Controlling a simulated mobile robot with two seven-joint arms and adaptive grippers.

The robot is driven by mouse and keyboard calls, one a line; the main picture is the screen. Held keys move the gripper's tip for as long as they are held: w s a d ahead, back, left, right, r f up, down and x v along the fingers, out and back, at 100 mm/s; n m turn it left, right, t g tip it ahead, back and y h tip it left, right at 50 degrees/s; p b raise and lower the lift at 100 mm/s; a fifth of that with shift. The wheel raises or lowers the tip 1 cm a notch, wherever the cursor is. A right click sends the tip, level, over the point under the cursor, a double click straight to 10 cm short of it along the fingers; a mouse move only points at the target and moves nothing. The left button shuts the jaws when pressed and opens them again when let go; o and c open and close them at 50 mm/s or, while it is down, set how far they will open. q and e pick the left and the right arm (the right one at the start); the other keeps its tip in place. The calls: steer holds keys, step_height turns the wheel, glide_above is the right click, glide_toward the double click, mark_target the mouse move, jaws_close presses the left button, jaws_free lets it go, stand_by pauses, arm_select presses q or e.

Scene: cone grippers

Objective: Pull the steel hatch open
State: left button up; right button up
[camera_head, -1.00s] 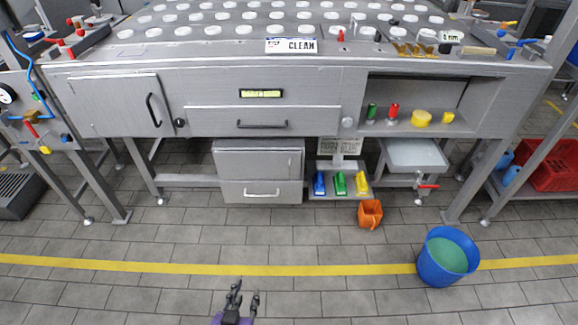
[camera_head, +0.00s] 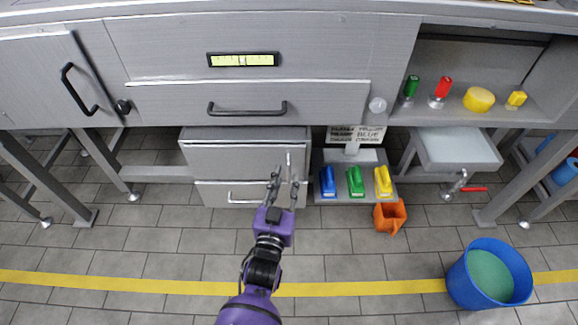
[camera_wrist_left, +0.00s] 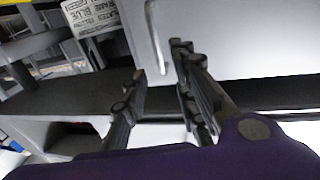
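The steel hatch (camera_head: 232,160) is the upper grey front of the low cabinet under the bench, and it looks shut. Its upright metal bar handle (camera_head: 289,162) is near the right edge. My left gripper (camera_head: 284,182) has its two dark fingers spread just in front of and below the handle, in the head view. In the left wrist view the hatch panel (camera_wrist_left: 245,40) fills the upper right. There the handle (camera_wrist_left: 155,38) shows between the open fingers (camera_wrist_left: 160,62), near the tips. I cannot tell whether a finger touches it. My right gripper is not in view.
A drawer with a bar handle (camera_head: 245,198) sits below the hatch. Blue, green (camera_head: 355,181) and yellow items stand on a low shelf to the right, beside an orange container (camera_head: 390,216). A blue bucket (camera_head: 488,274) stands at lower right.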

mark_target(289, 170)
arm_select(q)
steer(key=w, duration=0.3)
steer(key=w+d+b, duration=0.1)
steer(key=w, duration=0.1)
steer(key=shift+f, duration=0.15)
jaws_close()
